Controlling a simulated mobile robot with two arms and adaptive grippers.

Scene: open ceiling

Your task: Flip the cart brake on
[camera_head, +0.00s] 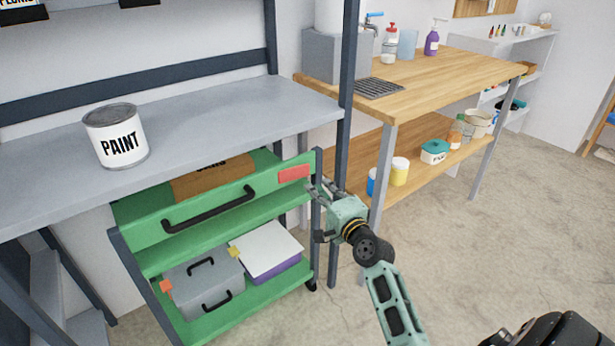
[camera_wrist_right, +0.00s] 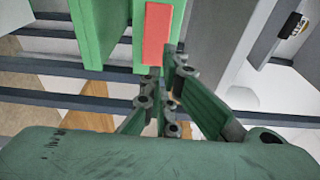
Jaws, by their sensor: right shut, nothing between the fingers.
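The green cart (camera_head: 190,262) stands under the grey shelf, with a black handle (camera_head: 208,210) on its front. A flat red piece (camera_head: 293,173) sits at the right end of its top front panel; I cannot tell for sure that this is the brake. In the right wrist view the red piece (camera_wrist_right: 157,35) is just beyond the fingertips. My right gripper (camera_head: 314,190) is shut and empty, beside the cart's upper right corner, just right of and below the red piece. The shut fingers also show in the right wrist view (camera_wrist_right: 168,78). Whether they touch the cart is unclear. My left gripper is out of view.
A paint can (camera_head: 118,140) stands on the grey shelf (camera_head: 230,104) above the cart. A dark upright post (camera_head: 343,130) and a wooden workbench (camera_head: 440,84) are close on the right. The cart's lower tray holds a grey toolbox (camera_head: 205,285).

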